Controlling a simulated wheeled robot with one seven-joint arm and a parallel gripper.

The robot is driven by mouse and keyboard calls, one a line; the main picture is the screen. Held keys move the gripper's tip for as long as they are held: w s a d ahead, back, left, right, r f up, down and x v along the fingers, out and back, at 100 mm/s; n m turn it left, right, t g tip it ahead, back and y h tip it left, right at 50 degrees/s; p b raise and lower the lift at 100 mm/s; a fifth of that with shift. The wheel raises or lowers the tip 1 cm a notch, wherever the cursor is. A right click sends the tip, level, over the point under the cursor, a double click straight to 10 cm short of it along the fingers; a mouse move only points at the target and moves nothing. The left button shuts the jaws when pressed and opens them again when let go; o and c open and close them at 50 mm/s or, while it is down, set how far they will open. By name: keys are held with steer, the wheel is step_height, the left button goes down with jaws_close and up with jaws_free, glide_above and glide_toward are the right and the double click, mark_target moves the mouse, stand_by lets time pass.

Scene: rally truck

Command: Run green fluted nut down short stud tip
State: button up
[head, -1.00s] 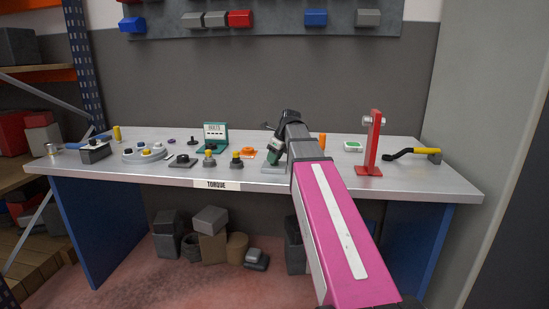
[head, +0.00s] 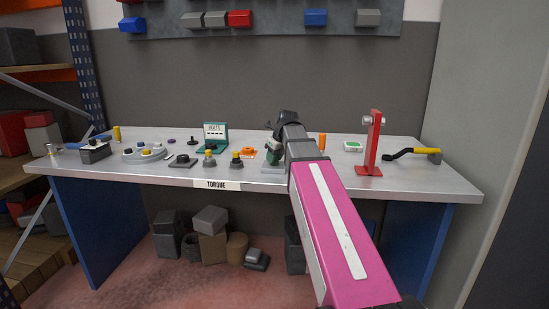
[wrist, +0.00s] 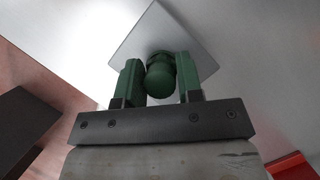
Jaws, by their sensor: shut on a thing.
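The green fluted nut (wrist: 160,80) shows in the wrist view as a dark green round body between the two green fingers of my gripper (wrist: 159,68). The fingers are shut on it from both sides. Behind the nut lies a grey square plate (wrist: 150,28). The stud itself is hidden, so I cannot tell whether the nut is on its tip. In the head view my gripper (head: 274,151) is over a small grey base (head: 273,169) near the bench's front edge, and my arm hides part of it.
A red stand (head: 374,145) and a yellow-handled tool (head: 425,151) are to the right on the bench (head: 320,183). A teal bolts stand (head: 215,135), an orange part (head: 248,150) and black-based pieces with yellow tops are to the left. The right front of the bench is clear.

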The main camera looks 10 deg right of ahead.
steer(key=shift+m+h, duration=0.3)
steer(key=shift+m, duration=0.3)
steer(key=shift+m, duration=0.8)
steer(key=shift+c, duration=0.2)
steer(key=shift+h, duration=0.3)
steer(key=shift+m+t+h, duration=0.3)
steer(key=shift+m+t, duration=0.1)
steer(key=shift+m, duration=0.5)
steer(key=o, duration=0.6)
steer(key=shift+c, duration=0.2)
